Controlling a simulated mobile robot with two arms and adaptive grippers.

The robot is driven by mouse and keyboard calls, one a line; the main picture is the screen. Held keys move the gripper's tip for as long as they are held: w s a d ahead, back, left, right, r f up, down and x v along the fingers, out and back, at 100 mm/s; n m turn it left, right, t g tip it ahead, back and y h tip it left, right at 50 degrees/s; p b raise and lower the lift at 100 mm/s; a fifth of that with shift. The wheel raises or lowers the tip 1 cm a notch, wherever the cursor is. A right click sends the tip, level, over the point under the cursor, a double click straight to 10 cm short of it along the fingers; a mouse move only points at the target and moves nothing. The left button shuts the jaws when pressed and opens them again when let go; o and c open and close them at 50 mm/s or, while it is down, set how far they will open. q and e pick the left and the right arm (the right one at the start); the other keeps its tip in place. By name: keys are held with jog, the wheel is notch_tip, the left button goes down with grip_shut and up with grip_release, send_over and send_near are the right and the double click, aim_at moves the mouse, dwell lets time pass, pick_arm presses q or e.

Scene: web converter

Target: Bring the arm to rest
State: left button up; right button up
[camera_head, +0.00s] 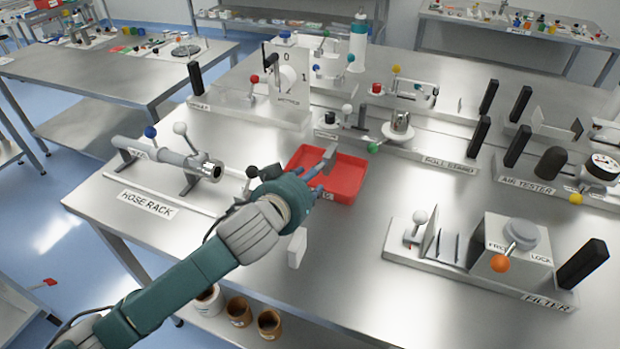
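My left arm comes in from the lower left, with a teal and grey wrist. Its gripper (326,174) is over the front left part of a red tray (347,184) on the steel table. The two fingers look spread apart, and I see nothing held between them. The wrist and fingers hide part of the tray's left side. I cannot tell how high the gripper is above the tray. My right arm and gripper are not in view.
The hose rack (166,160) stands left of the arm. The filter station (480,262) is at the front right, the roll stand (425,150) behind the tray, and the air tester (545,180) at the right. A small white block (297,248) stands near the wrist. The front table surface is mostly clear.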

pick_arm(q)
jog(key=shift+s+a+r, duration=0.15)
jog(key=shift+s+r, duration=0.05)
jog(key=shift+s, duration=0.15)
